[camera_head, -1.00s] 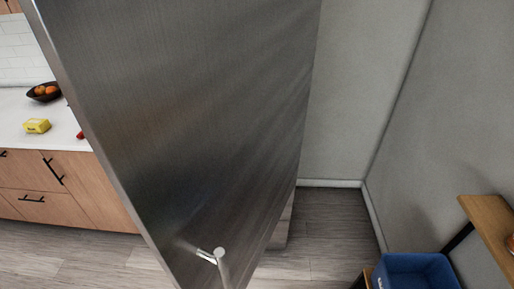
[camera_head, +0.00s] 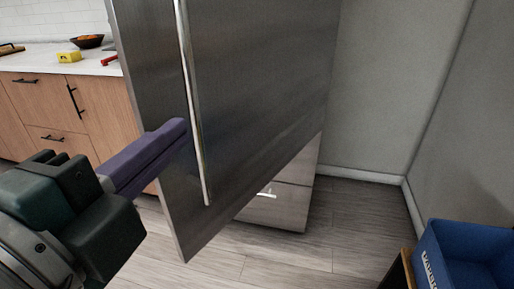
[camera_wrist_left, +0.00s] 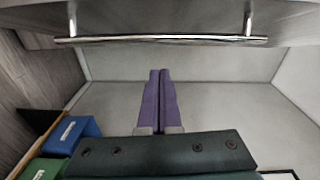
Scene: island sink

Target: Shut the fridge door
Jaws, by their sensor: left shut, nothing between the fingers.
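The stainless steel fridge door (camera_head: 255,95) stands open in the head view, swung out from the fridge body, whose lower drawers (camera_head: 290,195) show behind it. Its long bar handle (camera_head: 192,110) runs upright on the door's outer face. My left gripper (camera_head: 183,130), with purple fingers, is shut and empty, just left of the handle in the head view. In the left wrist view the handle (camera_wrist_left: 160,40) crosses above the purple fingertips (camera_wrist_left: 160,72), with a small gap in the picture. I cannot tell whether the fingers touch the door. My right gripper is not in view.
A wooden counter (camera_head: 35,105) with a dark fruit bowl (camera_head: 88,41) and a yellow box (camera_head: 69,57) is at left. A blue bin (camera_head: 465,255) stands at lower right. A grey wall (camera_head: 400,80) closes the right side. Floor below the door is clear.

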